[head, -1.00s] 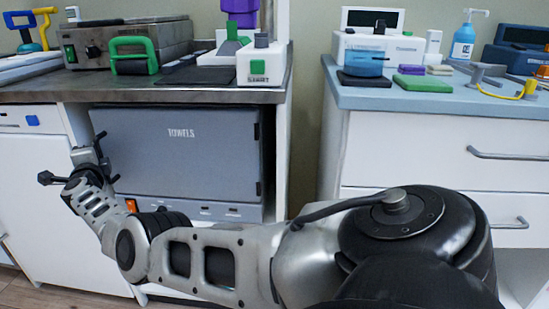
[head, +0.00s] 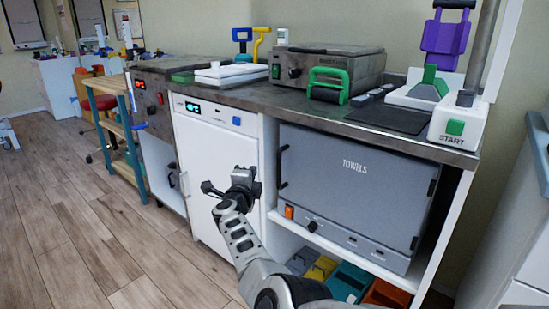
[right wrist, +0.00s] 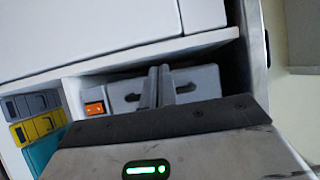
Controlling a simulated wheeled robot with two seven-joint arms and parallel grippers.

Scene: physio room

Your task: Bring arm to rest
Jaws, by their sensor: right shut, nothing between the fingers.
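One arm, my right, comes in from the bottom of the head view. Its gripper (head: 241,184) is in front of the white cabinet door (head: 212,160), left of the grey towel warmer (head: 355,185). In the right wrist view the two fingers (right wrist: 158,86) are together with nothing between them. Behind them shows a grey front with an orange switch (right wrist: 95,108). The gripper appears apart from the furniture, though the exact gap is hard to tell. My left gripper is in neither view.
A counter (head: 270,97) above holds a steel device with a green handle (head: 328,85) and a white START unit (head: 453,127). Coloured bins (head: 347,281) sit under the warmer. A wooden shelf cart (head: 112,118) stands at the left. Floor (head: 95,220) at the left is clear.

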